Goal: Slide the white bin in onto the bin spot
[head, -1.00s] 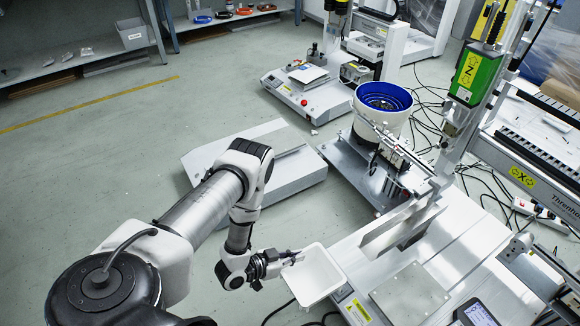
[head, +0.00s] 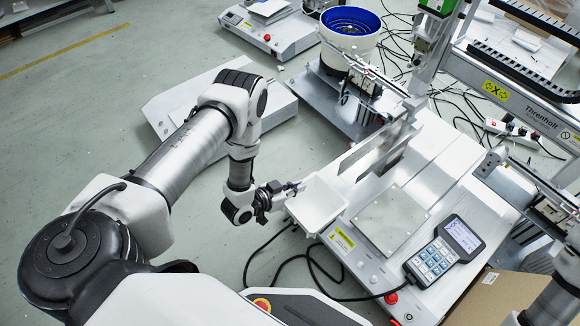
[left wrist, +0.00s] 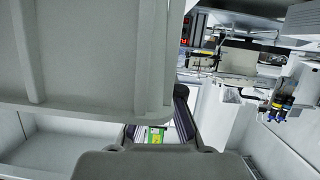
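The white bin (head: 318,207) is an open, shallow tray at the left edge of the white machine bed, in the middle of the head view. My left gripper (head: 292,188) is shut on its rim at the upper left corner. In the left wrist view, large pale walls, which look like the white bin (left wrist: 85,60), fill the left side and hide much of the scene. The bin overlaps the edge of the machine bed (head: 445,160); I cannot tell whether it touches it. No marking for the bin spot is clearly visible. My right gripper is not in view.
A square metal plate (head: 391,219) lies on the bed right of the bin, with slanted metal panels (head: 375,150) behind it. A bowl feeder (head: 350,35) stands beyond. A keypad pendant (head: 445,250) sits at the front right. A low grey platform (head: 185,105) stands on the floor behind my arm.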

